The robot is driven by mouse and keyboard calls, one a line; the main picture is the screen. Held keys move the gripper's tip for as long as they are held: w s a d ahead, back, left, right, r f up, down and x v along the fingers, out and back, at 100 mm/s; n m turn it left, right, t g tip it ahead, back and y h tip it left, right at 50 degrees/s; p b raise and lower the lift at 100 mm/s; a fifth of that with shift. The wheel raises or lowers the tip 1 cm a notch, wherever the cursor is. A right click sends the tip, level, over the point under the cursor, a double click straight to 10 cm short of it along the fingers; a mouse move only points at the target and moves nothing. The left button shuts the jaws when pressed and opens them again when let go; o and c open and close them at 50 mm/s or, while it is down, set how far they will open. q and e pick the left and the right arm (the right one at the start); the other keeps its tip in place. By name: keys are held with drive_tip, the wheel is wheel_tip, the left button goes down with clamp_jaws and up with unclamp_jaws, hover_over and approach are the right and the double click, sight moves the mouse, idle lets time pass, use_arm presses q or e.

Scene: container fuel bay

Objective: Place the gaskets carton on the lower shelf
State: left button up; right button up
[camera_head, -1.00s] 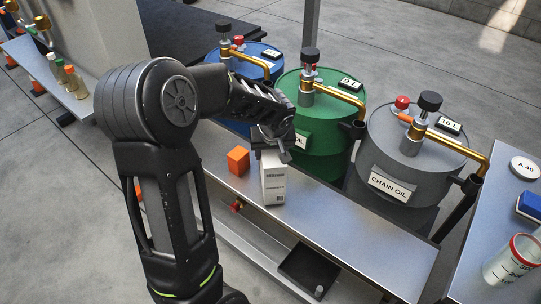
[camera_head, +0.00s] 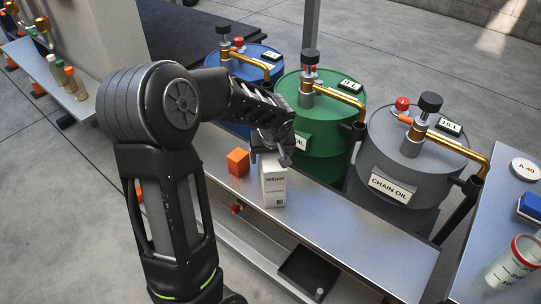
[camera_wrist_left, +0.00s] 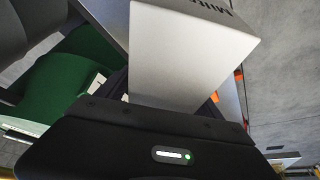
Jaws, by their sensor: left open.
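A white carton (camera_head: 274,186), presumably the gaskets carton, stands upright on the top of the metal bench (camera_head: 340,222). Its small print is too blurred to read fully. My left gripper (camera_head: 270,150) is open at the carton's top, with its jaws beside the carton. In the left wrist view the carton (camera_wrist_left: 185,50) stretches away from the gripper, its near end at the jaws; the contact is hard to see. The lower shelf (camera_head: 243,250) runs under the bench top, partly hidden by my arm. My right gripper is not in view.
An orange cube (camera_head: 237,162) stands just left of the carton. A black tray (camera_head: 308,272) with a small cylinder lies on the lower shelf. Blue, green (camera_head: 318,120) and grey (camera_head: 400,160) drums with pumps stand behind the bench. The bench top right of the carton is clear.

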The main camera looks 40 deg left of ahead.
sight(273, 155)
use_arm(q)
drive_tip(key=p+v, duration=0.2)
drive_tip(key=v, duration=1)
drive_tip(key=shift+r+p, duration=0.2)
drive_tip(key=shift+p, duration=0.15)
drive_tip(key=shift+o, duration=0.4)
drive_tip(key=shift+w, duration=0.1)
